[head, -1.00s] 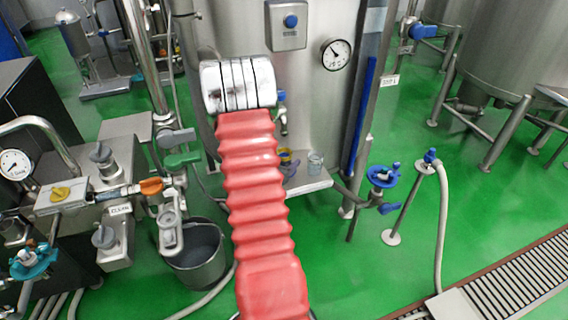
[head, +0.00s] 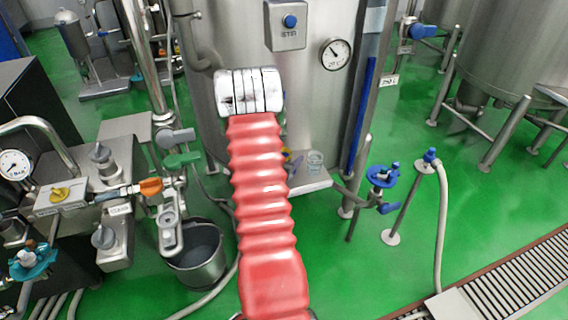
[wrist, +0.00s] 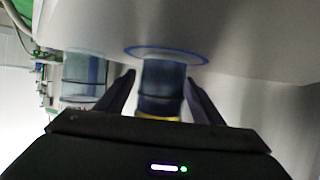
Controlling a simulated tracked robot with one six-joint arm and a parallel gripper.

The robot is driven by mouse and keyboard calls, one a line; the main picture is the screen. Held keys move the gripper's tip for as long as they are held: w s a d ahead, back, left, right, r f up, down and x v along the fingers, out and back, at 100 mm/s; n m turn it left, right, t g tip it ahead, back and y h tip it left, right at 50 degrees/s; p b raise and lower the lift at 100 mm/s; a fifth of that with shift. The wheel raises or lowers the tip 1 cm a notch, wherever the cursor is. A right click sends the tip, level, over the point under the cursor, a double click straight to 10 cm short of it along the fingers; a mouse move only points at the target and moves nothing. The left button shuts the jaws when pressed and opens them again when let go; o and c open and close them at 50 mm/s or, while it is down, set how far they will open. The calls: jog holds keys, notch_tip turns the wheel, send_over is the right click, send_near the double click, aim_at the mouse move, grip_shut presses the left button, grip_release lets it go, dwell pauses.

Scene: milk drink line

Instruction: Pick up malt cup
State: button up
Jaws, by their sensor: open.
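In the wrist view a dark, bluish see-through cup (wrist: 162,82) with a yellow band at its lower end in the picture lies between the two fingers of my gripper (wrist: 163,100). The fingers are open, one on each side, with a small gap visible. A blue ring (wrist: 200,56) marks the pale surface at the cup's other end. No label is readable, so I cannot confirm that this is the malt cup. In the head view my red-sleeved arm hides the gripper and most of the area around the cup.
A clear cup (wrist: 84,76) stands to the left in the wrist view, close to the left finger. In the head view a clear cup (head: 315,160) stands on a small shelf (head: 312,184) against the steel tank (head: 330,100). A bucket (head: 197,258) stands on the floor at left.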

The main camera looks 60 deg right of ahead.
jog(key=shift+c, duration=0.2)
jog(key=c, duration=1.3)
jog(key=shift+c, duration=0.2)
jog(key=shift+r, duration=0.1)
